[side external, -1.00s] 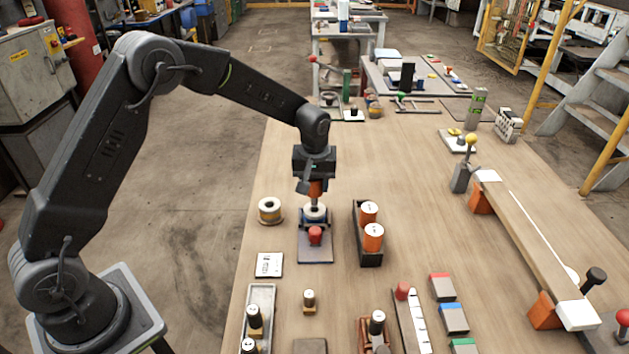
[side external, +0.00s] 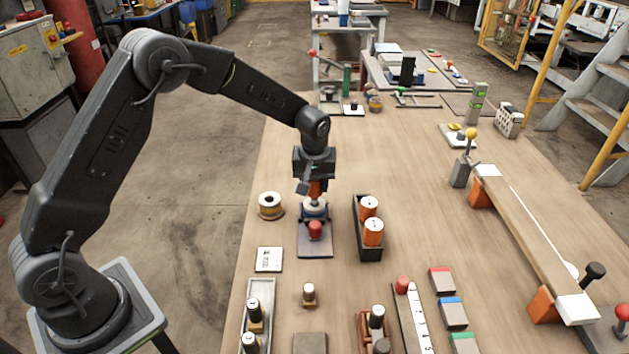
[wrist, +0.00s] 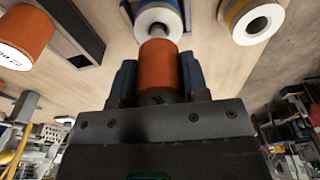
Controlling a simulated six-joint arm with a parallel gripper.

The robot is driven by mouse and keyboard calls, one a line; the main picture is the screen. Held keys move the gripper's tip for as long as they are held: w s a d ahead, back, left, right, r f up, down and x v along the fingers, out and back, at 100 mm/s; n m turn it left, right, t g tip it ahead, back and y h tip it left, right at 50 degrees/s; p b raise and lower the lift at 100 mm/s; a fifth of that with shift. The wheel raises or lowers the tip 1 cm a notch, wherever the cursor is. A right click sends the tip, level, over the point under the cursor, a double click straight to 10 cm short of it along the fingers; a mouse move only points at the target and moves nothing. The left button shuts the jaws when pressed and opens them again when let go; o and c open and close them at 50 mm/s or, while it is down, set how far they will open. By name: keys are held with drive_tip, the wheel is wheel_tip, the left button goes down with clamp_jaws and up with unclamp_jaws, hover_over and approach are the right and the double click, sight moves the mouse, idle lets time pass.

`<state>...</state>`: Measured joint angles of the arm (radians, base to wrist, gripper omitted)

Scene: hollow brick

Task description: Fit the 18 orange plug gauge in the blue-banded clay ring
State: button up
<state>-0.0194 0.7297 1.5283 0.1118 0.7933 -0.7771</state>
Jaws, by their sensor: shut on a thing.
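My gripper (wrist: 158,80) is shut on the orange plug gauge (wrist: 160,62), its fingers on either side of the handle. The gauge also shows under my gripper in the side view (side external: 316,187). The blue-banded clay ring (wrist: 157,18) is right below the gauge, pale with a blue outer band. It sits in a clamp with a red knob (side external: 315,230) in the side view. A short length of grey metal pin shows between the orange handle and the ring's bore. The pin's end is hidden, apparently inside the bore. The side view shows the gauge roughly upright.
A yellow-banded ring (side external: 270,205) stands left of the clamp. A dark tray (side external: 369,254) with two more orange gauges stands close on the right. A white label card (side external: 269,259) lies front left.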

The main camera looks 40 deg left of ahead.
drive_tip(key=shift+f, duration=1.45)
idle(0.4)
drive_tip(key=o, duration=1)
drive_tip(key=shift+o, duration=0.2)
drive_tip(key=r, duration=0.4)
drive_tip(key=s+r, duration=0.1)
drive_tip(key=r, duration=0.4)
drive_tip(key=d+r, duration=0.1)
drive_tip(key=r, duration=0.3)
drive_tip(key=shift+s+r, duration=0.15)
drive_tip(key=shift+r, duration=0.25)
drive_tip(key=s+r+m+t, duration=0.1)
drive_tip(key=s+r+m, duration=0.1)
drive_tip(key=s+r, duration=0.5)
drive_tip(key=s+r+m+t, duration=0.1)
drive_tip(key=s+m, duration=0.2)
drive_tip(key=s, duration=0.8)
drive_tip(key=s+d+r+m+t+h, duration=0.1)
drive_tip(key=s+r+m+t, duration=0.1)
drive_tip(key=s, duration=0.9)
drive_tip(key=shift+s+d+m+t, duration=0.2)
drive_tip(key=shift+s+m+t, duration=0.15)
drive_tip(key=shift+m, duration=0.25)
